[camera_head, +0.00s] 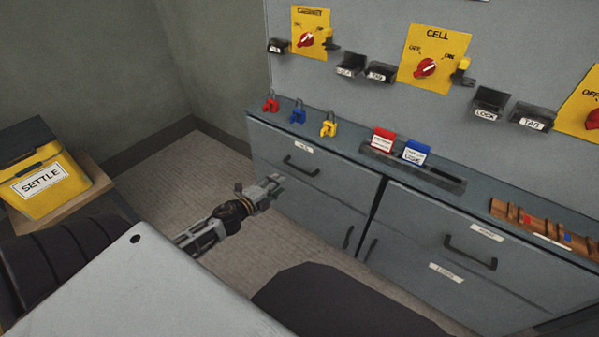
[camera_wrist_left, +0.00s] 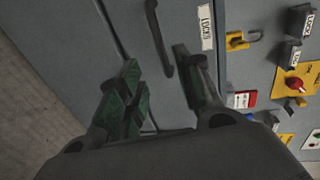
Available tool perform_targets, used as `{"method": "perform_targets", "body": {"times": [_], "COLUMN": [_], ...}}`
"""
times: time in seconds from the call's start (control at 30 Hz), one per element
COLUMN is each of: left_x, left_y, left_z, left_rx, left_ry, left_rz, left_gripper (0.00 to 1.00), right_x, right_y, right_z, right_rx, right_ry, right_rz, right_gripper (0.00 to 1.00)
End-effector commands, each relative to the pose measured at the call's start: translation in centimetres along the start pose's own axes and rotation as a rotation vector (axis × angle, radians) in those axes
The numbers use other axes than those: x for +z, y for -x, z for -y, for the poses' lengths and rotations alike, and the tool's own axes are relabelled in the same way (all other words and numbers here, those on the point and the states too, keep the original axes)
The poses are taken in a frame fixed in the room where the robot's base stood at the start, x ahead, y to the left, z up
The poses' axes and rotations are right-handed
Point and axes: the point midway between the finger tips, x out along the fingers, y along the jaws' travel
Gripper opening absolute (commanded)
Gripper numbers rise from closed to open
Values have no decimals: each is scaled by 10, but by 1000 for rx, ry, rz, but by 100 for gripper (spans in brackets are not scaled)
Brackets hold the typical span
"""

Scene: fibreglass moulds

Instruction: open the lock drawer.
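The lock drawer (camera_head: 335,186) is the upper left drawer of the grey cabinet and looks shut. Its label (camera_wrist_left: 206,27) reads LOCKS in the left wrist view. Its dark bar handle (camera_head: 300,168) is on the front, and it also shows in the left wrist view (camera_wrist_left: 157,35). My left gripper (camera_head: 277,184) is open and empty, in front of the drawer and a little below the handle in the head view. In the left wrist view its fingertips (camera_wrist_left: 156,62) are spread, with the handle's near end appearing between them. My right gripper is not in view.
Red, blue and yellow padlocks (camera_head: 299,116) stand on the cabinet top (camera_head: 345,146), with a tag rack (camera_head: 412,172) to their right. Another drawer handle (camera_head: 470,254) is at right. A yellow SETTLE box (camera_head: 42,190) is at left. Open floor (camera_head: 180,165) lies left of the cabinet.

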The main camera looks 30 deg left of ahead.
Motion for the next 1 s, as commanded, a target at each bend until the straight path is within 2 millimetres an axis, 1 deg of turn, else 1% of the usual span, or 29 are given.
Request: {"method": "perform_targets", "body": {"times": [0.37,0.53,0.77,1.0], "left_x": [0,0,0,0], "left_y": [0,-3,-15,-33], "left_z": [1,1,0,1], "left_rx": [-1,-1,-2,-2], "left_ry": [-2,-1,-2,-2], "left_rz": [-1,-1,-1,-1], "left_gripper": [35,35,35,35], "right_x": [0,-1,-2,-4], "right_y": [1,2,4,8], "right_z": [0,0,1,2], "right_rx": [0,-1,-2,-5], "right_ry": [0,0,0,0], "right_rz": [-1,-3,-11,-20], "right_gripper": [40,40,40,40]}}
